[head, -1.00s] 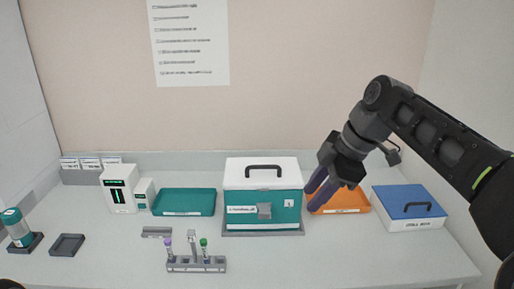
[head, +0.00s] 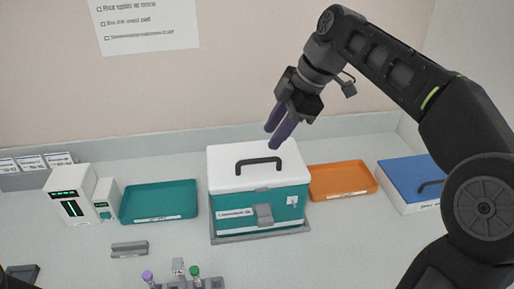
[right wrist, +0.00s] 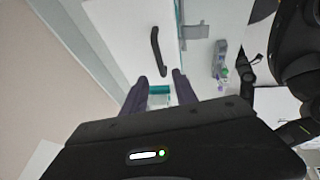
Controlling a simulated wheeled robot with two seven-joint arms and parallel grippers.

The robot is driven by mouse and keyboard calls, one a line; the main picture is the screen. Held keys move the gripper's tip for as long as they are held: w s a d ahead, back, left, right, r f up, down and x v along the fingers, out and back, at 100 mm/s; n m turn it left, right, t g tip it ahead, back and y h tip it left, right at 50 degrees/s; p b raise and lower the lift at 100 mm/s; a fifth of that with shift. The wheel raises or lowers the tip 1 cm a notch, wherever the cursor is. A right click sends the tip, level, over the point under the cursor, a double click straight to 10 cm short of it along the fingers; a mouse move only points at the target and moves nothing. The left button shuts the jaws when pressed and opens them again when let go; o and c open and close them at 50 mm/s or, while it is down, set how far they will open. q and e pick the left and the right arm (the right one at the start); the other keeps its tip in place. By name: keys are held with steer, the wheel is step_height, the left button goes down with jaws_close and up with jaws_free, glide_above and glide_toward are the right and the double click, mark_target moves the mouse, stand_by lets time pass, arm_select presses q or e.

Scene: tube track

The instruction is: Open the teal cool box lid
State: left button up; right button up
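The teal cool box (head: 236,222) stands at the middle of the bench with its white lid (head: 225,182) down. A dark handle (head: 258,163) arches on top of the lid, and a grey latch (head: 264,214) is on the front. My right gripper (head: 275,136) is above the lid's right rear, apart from it, with its two purple fingers slightly parted and nothing between them. In the right wrist view the fingers (right wrist: 155,84) are apart, with the handle (right wrist: 158,52) and white lid (right wrist: 115,35) beyond them. My left gripper is not seen.
A teal tray (head: 160,203) lies left of the box and an orange tray (head: 340,182) right of it. A blue-lidded box (head: 408,180) is further right. A tube rack (head: 205,284) stands in front. White devices (head: 72,195) are at left.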

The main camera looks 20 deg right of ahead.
mark_target(260, 160)
steer(key=b+x, duration=0.2)
steer(key=x, duration=0.1)
steer(key=shift+a+f, duration=0.1)
steer(key=shift+f, duration=0.3)
steer(key=x, duration=0.4)
steer(key=shift+w, duration=0.1)
steer(key=shift+c, duration=0.5)
jaws_close()
stand_by(0.7)
